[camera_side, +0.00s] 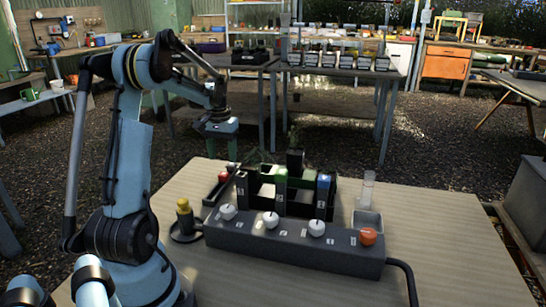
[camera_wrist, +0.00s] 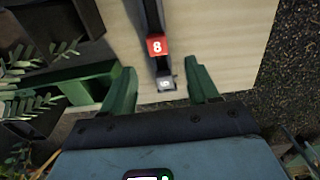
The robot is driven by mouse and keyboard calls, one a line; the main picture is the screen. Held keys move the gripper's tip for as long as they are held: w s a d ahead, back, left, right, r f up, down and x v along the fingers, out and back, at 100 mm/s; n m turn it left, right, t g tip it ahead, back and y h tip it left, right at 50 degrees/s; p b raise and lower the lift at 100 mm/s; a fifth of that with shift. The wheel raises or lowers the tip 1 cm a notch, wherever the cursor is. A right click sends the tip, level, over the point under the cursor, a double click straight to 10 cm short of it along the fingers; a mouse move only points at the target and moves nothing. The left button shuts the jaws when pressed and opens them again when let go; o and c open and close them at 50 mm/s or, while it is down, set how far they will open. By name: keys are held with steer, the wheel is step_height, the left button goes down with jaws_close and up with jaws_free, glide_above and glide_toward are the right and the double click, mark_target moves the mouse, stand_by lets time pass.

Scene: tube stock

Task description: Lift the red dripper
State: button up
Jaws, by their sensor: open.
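My gripper (camera_side: 218,128) hangs above and behind the red piece in the side view. In the wrist view my gripper (camera_wrist: 158,66) has its two green fingers spread wide and empty. The red block shows slightly beyond the fingertips, between their lines. The dripper's lower part is hidden.
A grey control box (camera_side: 290,244) with white knobs and an orange knob stands in front of the black rack (camera_side: 266,204). A yellow-topped item (camera_side: 183,207) stands left of the box. A clear tube (camera_side: 368,188) stands at right.

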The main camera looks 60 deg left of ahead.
mark_target(224, 173)
steer(key=shift+s+d+f, duration=0.1)
steer(key=shift+d+f, duration=0.1)
steer(key=shift+f, duration=1.25)
steer(key=shift+s+d+f, duration=0.1)
steer(key=shift+d+f, duration=0.05)
steer(key=shift+f, duration=1.25)
jaws_close()
